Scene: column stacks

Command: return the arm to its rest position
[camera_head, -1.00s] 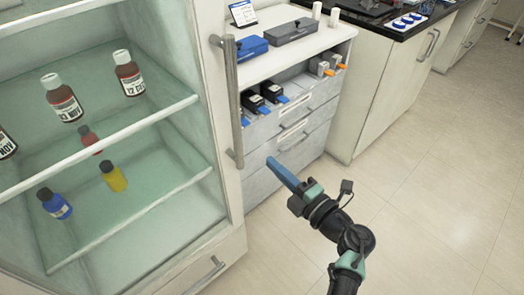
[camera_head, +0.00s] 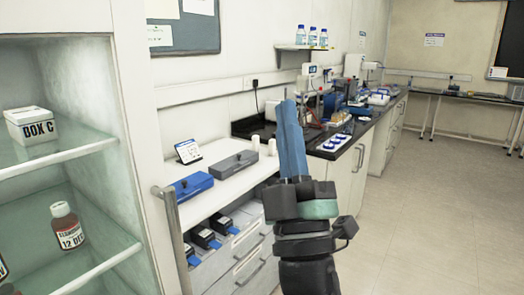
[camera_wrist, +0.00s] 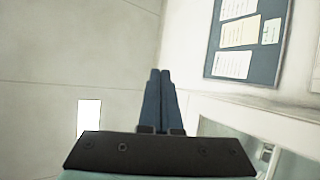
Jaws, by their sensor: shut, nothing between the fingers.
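My gripper (camera_head: 291,140) is raised in front of the low cabinet and bench in the head view, with its blue fingers pointing up. The fingers are together and hold nothing. In the wrist view my gripper (camera_wrist: 159,82) also shows its two blue fingers side by side with nothing between them. The arm below the wrist runs out of the bottom of the head view.
An open glass-shelved cabinet (camera_head: 100,152) with a vertical handle (camera_head: 176,240) stands on the left. A low drawer unit (camera_head: 255,262) and a dark-topped bench (camera_head: 349,153) lie behind my gripper. A notice board (camera_wrist: 246,40) hangs on the wall. Floor (camera_head: 425,220) at right is clear.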

